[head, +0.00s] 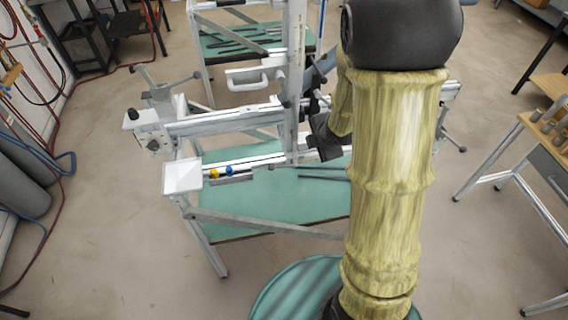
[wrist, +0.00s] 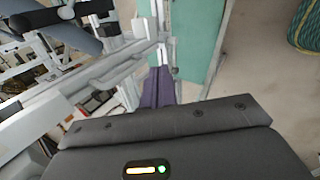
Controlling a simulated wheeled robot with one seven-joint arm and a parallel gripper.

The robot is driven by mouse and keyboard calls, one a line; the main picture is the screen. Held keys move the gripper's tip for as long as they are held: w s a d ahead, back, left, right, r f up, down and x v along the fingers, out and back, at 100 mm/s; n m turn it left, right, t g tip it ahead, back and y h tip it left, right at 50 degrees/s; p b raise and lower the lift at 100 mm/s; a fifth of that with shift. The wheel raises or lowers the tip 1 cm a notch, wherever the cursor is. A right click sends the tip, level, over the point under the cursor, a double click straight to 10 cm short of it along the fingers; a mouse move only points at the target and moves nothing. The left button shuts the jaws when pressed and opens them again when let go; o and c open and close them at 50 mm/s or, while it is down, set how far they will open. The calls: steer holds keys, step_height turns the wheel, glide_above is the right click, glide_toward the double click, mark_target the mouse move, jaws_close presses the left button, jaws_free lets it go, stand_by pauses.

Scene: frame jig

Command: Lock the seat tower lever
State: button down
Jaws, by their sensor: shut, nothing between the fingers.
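The frame jig stands on a green-topped table, with a pale horizontal rail (head: 225,122) and a tall pale upright post (head: 296,75) in the head view. I cannot tell for sure which part is the seat tower lever; a lever near the post may be hidden by my arm. My gripper shows in the head view as a dark shape (head: 325,138) just right of the post, partly behind my arm. In the wrist view its purple fingers (wrist: 158,88) are together and empty, beside a pale rail (wrist: 85,80). Contact with the jig cannot be told.
A left clamp block (head: 150,128) has a black knob and bar handles. The green tabletop (head: 270,200) is mostly clear. A wooden workbench (head: 545,120) stands at right; hoses (head: 45,170) lie at left.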

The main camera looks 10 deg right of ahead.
steer(key=s+a+r+m+g, duration=0.1)
steer(key=s+r+m+g, duration=0.1)
steer(key=s+m, duration=0.5)
steer(key=s+a+r+m+g, duration=0.2)
steer(key=s+m, duration=0.5)
steer(key=m, duration=0.5)
steer(key=shift+a+m, duration=0.2)
steer(key=shift+m, duration=0.2)
steer(key=shift+s, duration=0.1)
